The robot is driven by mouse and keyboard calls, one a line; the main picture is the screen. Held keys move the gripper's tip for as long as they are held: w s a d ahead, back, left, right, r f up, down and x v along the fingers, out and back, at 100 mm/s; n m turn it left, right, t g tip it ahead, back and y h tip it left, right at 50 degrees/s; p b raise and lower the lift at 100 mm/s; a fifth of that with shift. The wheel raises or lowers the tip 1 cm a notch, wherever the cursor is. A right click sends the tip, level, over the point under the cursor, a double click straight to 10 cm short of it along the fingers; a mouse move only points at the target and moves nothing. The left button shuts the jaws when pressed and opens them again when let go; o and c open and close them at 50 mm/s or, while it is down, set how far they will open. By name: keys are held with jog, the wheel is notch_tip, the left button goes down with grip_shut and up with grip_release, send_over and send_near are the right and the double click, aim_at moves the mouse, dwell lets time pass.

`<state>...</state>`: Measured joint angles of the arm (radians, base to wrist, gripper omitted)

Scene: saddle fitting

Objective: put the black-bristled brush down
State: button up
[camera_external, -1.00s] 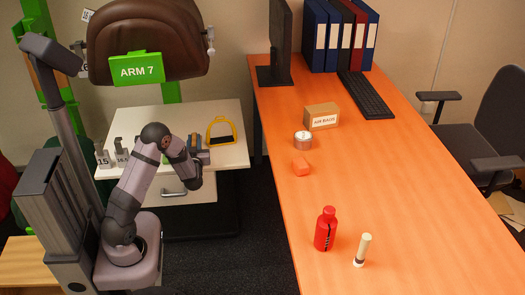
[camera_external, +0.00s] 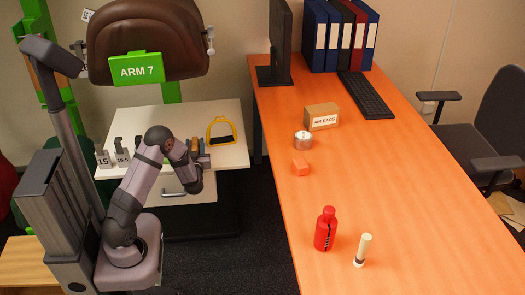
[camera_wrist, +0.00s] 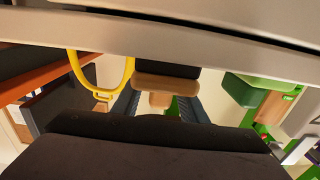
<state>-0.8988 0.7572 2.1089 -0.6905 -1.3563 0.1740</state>
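The black-bristled brush (camera_wrist: 166,83), a wooden block with black bristles, sits between the fingertips of my gripper (camera_wrist: 160,97) in the wrist view. The fingers flank the wood closely on both sides and appear shut on it. The bristles point away from the camera. In the external view my gripper (camera_external: 196,158) is low over the right part of the white table (camera_external: 222,107). The forearm hides much of it there, so contact between brush and table cannot be told.
A yellow stirrup (camera_external: 221,131) lies just behind and right of my gripper; it also shows in the wrist view (camera_wrist: 104,93). A green item (camera_wrist: 245,90) is at the right of the wrist view. Number stands (camera_external: 104,160) occupy the white table's left side.

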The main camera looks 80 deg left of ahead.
aim_at(189, 145)
jog(key=shift+o, duration=0.4)
jog(key=shift+s+d+r+p, duration=0.1)
jog(key=shift+d+p, duration=0.1)
jog(key=shift+d, duration=1.65)
jog(key=shift+s+d+p, duration=0.1)
jog(key=shift+d+p, duration=0.1)
jog(key=shift+d, duration=1.6)
jog(key=shift+r, duration=0.3)
jog(key=d+r+p, duration=0.3)
jog(key=d+r, duration=0.2)
notch_tip(189, 145, down, 7)
jog(key=shift+w+a+r+b, duration=0.1)
jog(key=shift+a+b, duration=0.15)
jog(key=shift+a, duration=2.9)
jog(key=shift+w+a+r+b, duration=0.1)
jog(key=shift+a+b, duration=0.1)
jog(key=shift+a, duration=2.9)
